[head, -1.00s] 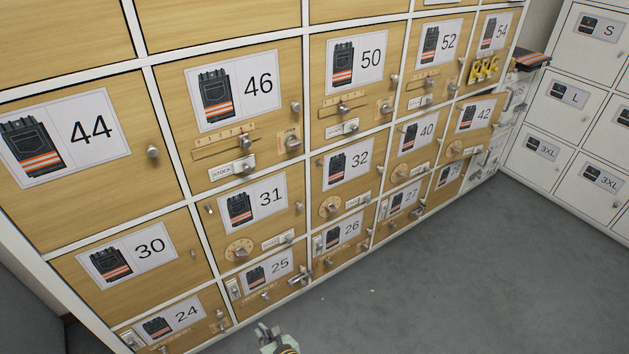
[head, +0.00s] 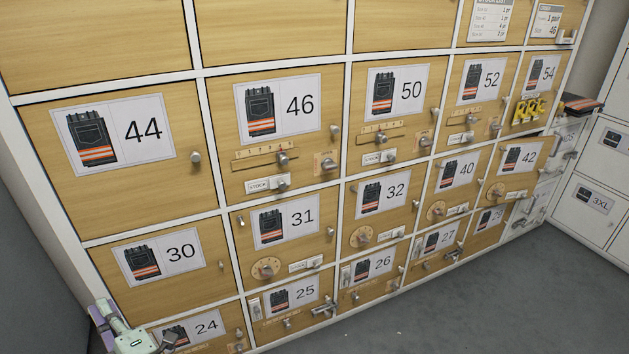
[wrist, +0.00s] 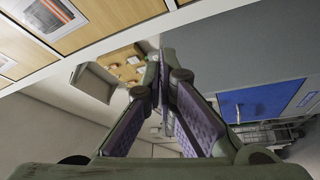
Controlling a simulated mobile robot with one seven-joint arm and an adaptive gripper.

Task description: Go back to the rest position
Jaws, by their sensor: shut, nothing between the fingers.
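My gripper (wrist: 160,75) is in the wrist view, its two green fingers with purple pads drawn together at the tips. Nothing is between them. In the head view, part of my gripper and wrist (head: 120,330) shows at the lower left, in front of the bottom-left locker area near door 24 (head: 205,328). It seems to touch no door, though the gap is hard to judge. The rest of my arm is out of the picture.
A wall of wooden numbered lockers (head: 120,205) with knobs, latches and sliders fills the head view. White lockers (head: 590,220) stand at the right. Grey floor (head: 480,310) is clear in front. The wrist view shows a blue panel (wrist: 260,100) and a wire trolley (wrist: 265,133).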

